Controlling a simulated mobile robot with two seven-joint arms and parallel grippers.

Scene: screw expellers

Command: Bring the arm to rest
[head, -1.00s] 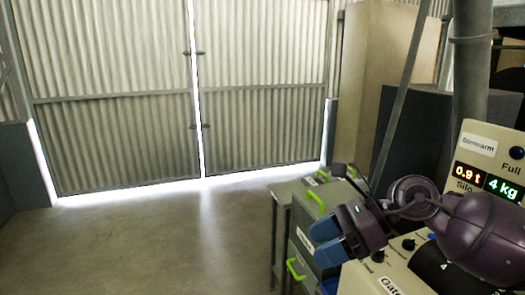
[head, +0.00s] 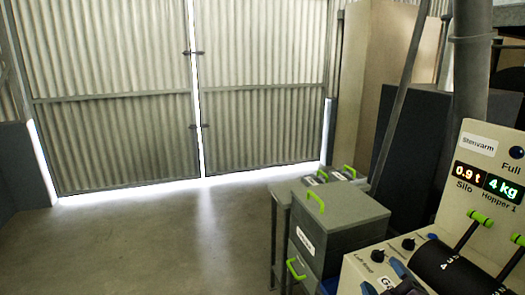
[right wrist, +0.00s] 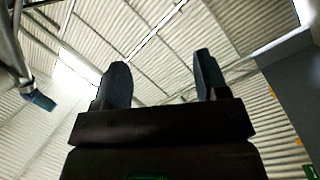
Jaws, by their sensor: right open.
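My right gripper (head: 386,279) shows only in part at the bottom edge of the head view, low in front of the control panel. Its blue fingertips and a bit of its dark body are visible; the rest of the arm is cut off. In the right wrist view the two dark fingers of the right gripper (right wrist: 160,62) stand apart with nothing between them. They point up toward the corrugated ceiling (right wrist: 160,30). My left gripper is not seen in the head view.
A control panel (head: 478,146) with displays and green-tipped levers (head: 469,228) stands at the right. Grey boxes with green handles (head: 345,215) stand left of it. Open floor (head: 150,245) lies before the corrugated doors (head: 110,100). A blue-ended piece (right wrist: 38,100) shows at the wrist view's left.

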